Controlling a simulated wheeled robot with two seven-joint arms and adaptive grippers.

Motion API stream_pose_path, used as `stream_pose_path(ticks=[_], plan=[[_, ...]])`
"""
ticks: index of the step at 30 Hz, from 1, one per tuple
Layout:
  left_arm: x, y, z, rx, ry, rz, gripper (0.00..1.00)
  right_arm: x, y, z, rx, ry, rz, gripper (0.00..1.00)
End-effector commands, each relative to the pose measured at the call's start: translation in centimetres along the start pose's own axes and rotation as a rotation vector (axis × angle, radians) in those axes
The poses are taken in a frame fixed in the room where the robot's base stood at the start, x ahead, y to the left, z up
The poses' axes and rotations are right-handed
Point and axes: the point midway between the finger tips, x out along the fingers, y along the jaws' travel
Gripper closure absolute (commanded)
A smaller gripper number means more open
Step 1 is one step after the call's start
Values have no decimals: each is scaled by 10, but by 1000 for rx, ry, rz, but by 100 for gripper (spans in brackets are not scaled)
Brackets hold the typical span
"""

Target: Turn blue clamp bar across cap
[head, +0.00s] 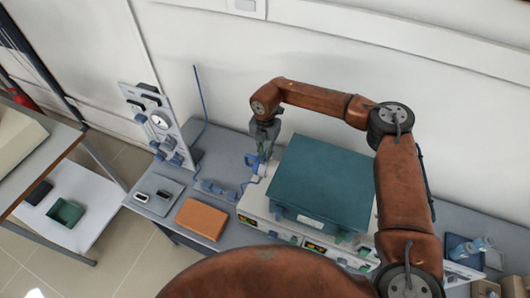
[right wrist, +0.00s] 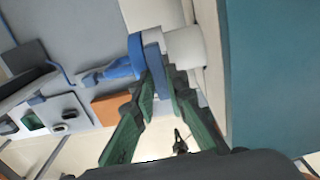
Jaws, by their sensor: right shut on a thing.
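My right gripper (head: 263,148) reaches down at the left end of the furnace bench top, beside the teal-topped box. In the right wrist view its green fingers (right wrist: 164,92) are shut on a blue bar (right wrist: 154,62), which looks like the clamp bar. A second blue part (right wrist: 135,50) lies right against it on the left. A white round fitting (right wrist: 184,46), perhaps the cap, is just to the right of the bar. In the head view the blue parts (head: 253,161) show small under the gripper, partly hidden. My left gripper is out of view.
The teal-topped box (head: 330,175) stands close on the right. An upright gauge panel (head: 152,115) with a blue hose stands at the back left. A green bin (head: 66,212) sits on a low shelf.

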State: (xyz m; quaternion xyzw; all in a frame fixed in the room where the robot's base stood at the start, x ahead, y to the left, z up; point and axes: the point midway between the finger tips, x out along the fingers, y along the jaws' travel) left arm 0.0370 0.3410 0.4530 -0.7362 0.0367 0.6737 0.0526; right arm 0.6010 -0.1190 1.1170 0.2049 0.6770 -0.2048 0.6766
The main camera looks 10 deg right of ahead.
Motion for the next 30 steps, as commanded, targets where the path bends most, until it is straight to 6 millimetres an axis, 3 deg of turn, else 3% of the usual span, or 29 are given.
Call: stream_pose_path(ticks=[3, 6, 19, 30], plan=[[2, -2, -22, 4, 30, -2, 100, 5, -3, 4, -14, -8, -4, 100], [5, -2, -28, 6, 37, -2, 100, 6, -3, 5, -46, -8, -4, 100], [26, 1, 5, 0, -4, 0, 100, 7, -2, 5, -374, -9, -3, 100], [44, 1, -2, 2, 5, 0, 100, 6, -2, 5, -727, -9, -4, 100]])
